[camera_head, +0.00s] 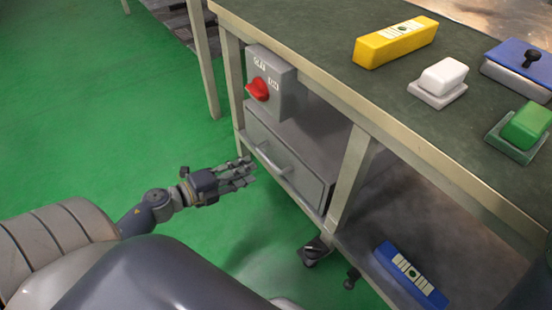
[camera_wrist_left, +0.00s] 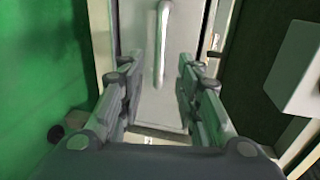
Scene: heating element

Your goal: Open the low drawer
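The low drawer (camera_head: 284,164) is a grey metal front under the workbench, with a pale bar handle (camera_head: 270,158) across it. It looks shut. My left gripper (camera_head: 248,172) is just in front of the drawer, close to the handle. In the left wrist view the two fingers (camera_wrist_left: 158,85) are spread apart, with the drawer front (camera_wrist_left: 170,100) and the handle (camera_wrist_left: 161,45) showing between and beyond them. Nothing is held. I cannot tell whether a finger touches the handle. My right gripper is not in view.
A grey switch box (camera_head: 275,80) with a red knob (camera_head: 257,89) is above the drawer. The bench top holds a yellow box (camera_head: 394,43), a white block (camera_head: 444,76) and a green block (camera_head: 526,127). A blue box (camera_head: 411,276) lies on the lower shelf. Green floor left is clear.

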